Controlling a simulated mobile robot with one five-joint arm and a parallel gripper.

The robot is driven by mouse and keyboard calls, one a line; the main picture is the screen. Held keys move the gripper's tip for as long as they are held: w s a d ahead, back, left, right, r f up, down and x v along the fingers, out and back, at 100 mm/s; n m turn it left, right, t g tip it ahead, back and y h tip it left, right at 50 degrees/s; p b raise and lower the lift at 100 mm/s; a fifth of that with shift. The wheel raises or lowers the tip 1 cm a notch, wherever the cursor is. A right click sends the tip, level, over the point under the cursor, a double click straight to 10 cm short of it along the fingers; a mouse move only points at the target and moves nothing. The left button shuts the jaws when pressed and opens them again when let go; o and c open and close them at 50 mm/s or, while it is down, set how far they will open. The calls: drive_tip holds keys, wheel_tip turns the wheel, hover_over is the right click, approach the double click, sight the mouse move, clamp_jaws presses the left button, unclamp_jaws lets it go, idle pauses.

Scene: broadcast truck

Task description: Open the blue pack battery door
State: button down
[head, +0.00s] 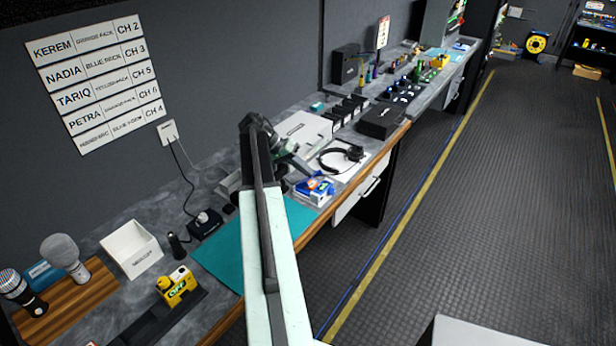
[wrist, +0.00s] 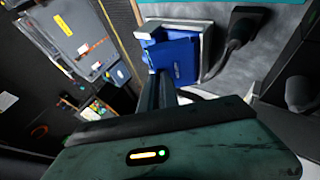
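The blue pack (head: 314,189) sits on the counter just past the teal mat, with white and orange parts showing on top. In the wrist view the blue pack (wrist: 183,62) shows its blue face, with pale grey edges around it. I cannot make out whether its battery door is open. My gripper (head: 298,171) is above and beside the pack in the head view. In the wrist view my gripper's dark finger (wrist: 157,92) reaches up to the pack's lower left edge. Contact and the gap between the fingers are not clear.
The teal mat (head: 236,246) lies on the counter before the pack. A headset (head: 341,157) and a black box (head: 380,121) stand beyond it. A yellow pack (head: 177,286), a white bin (head: 132,248) and microphones (head: 62,256) are nearer. The aisle floor (head: 455,220) on the right is clear.

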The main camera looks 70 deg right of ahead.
drive_tip(key=w+g+b, duration=0.1)
drive_tip(key=g+b, duration=0.1)
drive_tip(key=b, duration=0.1)
drive_tip(key=shift+w+d+f+n, duration=0.15)
drive_tip(key=shift+w+d+n, duration=0.1)
drive_tip(key=shift+w+n, duration=0.15)
drive_tip(key=shift+w+r+g+y+b, duration=0.3)
drive_tip(key=shift+g+b, duration=0.4)
drive_tip(key=shift+b, duration=0.15)
drive_tip(key=c, duration=1.6)
unclamp_jaws()
